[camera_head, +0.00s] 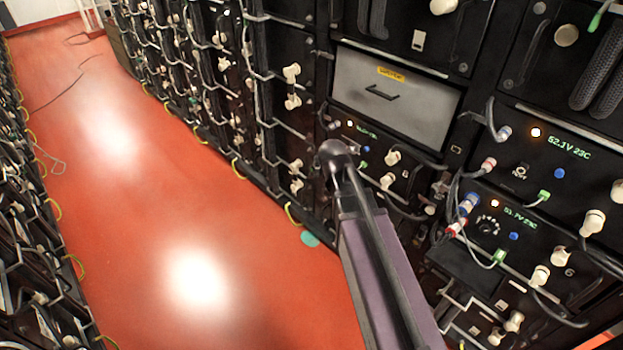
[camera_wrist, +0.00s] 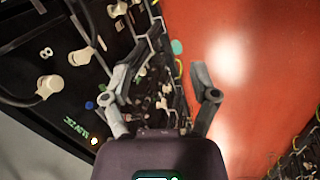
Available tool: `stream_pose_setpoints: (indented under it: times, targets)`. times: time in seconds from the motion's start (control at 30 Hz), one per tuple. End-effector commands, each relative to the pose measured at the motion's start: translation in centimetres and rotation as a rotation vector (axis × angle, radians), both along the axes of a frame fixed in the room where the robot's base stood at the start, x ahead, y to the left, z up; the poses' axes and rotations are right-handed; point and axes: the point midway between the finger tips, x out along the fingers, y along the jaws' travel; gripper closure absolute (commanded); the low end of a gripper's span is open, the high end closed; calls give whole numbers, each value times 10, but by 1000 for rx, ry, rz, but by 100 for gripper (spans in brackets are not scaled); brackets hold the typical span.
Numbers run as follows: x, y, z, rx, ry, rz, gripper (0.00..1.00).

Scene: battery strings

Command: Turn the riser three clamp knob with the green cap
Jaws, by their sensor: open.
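Cream knobs and plugs stick out of the black battery panels on the right of the head view, such as one upper knob (camera_head: 392,158) and one lower knob (camera_head: 540,275). I cannot tell which is the riser three clamp knob, and I make out no clear green cap on any of them. Small green connectors show at the right (camera_head: 543,196) and lower down (camera_head: 498,257). My gripper (camera_wrist: 165,94) is open and empty in the wrist view, its fingers spread beside the rack front. Cream knobs (camera_wrist: 80,57) lie to its left, apart from it.
A grey drawer (camera_head: 395,95) with a yellow label sits in the rack. Loose cables (camera_head: 462,190) hang from the panels at the right. Another rack (camera_head: 30,230) lines the left.

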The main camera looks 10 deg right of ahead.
Motion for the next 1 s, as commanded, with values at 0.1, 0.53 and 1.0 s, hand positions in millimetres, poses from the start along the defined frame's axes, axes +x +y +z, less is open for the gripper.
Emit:
stream_pose_setpoints:
  times: [0.1,0.53,1.0]
  targets:
    - [25,-2,-32,-62,3,77,24]
    - [98,-7,-101,-291,43,349,24]
    - [178,-1,-168,-556,133,633,24]
